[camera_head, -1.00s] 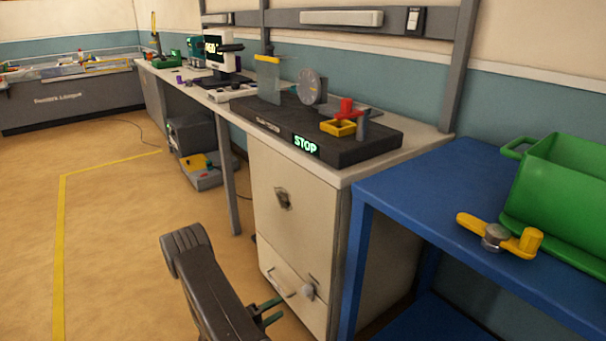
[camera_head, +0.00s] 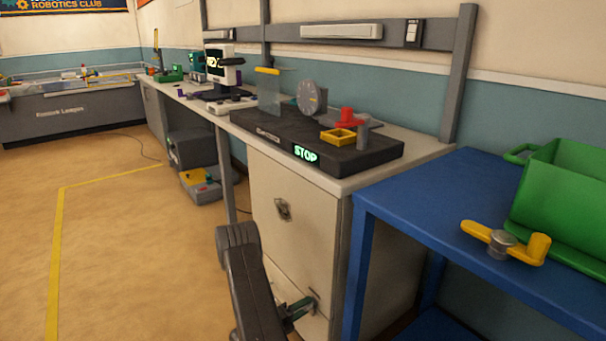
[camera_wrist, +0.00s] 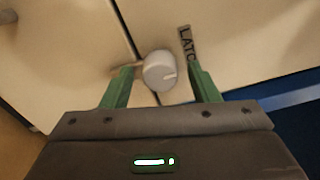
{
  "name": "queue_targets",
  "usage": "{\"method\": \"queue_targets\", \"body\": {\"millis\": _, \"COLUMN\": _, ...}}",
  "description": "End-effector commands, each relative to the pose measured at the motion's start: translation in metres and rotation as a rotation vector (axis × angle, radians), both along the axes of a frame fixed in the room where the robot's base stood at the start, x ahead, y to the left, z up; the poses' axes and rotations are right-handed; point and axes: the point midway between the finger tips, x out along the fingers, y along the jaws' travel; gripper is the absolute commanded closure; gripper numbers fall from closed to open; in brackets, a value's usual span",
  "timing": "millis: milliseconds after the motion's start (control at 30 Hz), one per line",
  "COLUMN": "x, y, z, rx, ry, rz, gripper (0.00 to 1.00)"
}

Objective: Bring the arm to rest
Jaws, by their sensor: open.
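My gripper (camera_head: 298,311) is low in front of the pale bench cabinet (camera_head: 295,240) in the head view. In the wrist view my gripper (camera_wrist: 160,74) is open, with its two green fingers spread. A round grey knob (camera_wrist: 160,70) shows between the fingertips, by a dark seam in the cabinet front. A small label reading "LATC" (camera_wrist: 187,42) is just right of it, partly cut off. I cannot tell whether the fingers touch the knob. My arm hides part of the lower cabinet in the head view.
A blue table (camera_head: 440,195) carrying a green bin (camera_head: 575,190) and a yellow crank handle (camera_head: 500,243) stands close on the right. A black platform (camera_head: 350,160) with a STOP display sits on the bench. The floor on the left (camera_head: 130,240) is clear.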

Motion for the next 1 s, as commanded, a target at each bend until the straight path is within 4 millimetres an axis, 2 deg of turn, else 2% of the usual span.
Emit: {"method": "queue_targets", "body": {"millis": 1000, "x": 0.0007, "y": 0.0007, "z": -0.0007, "rx": 0.491, "ry": -0.675, "rz": 0.000, "gripper": 0.45}}
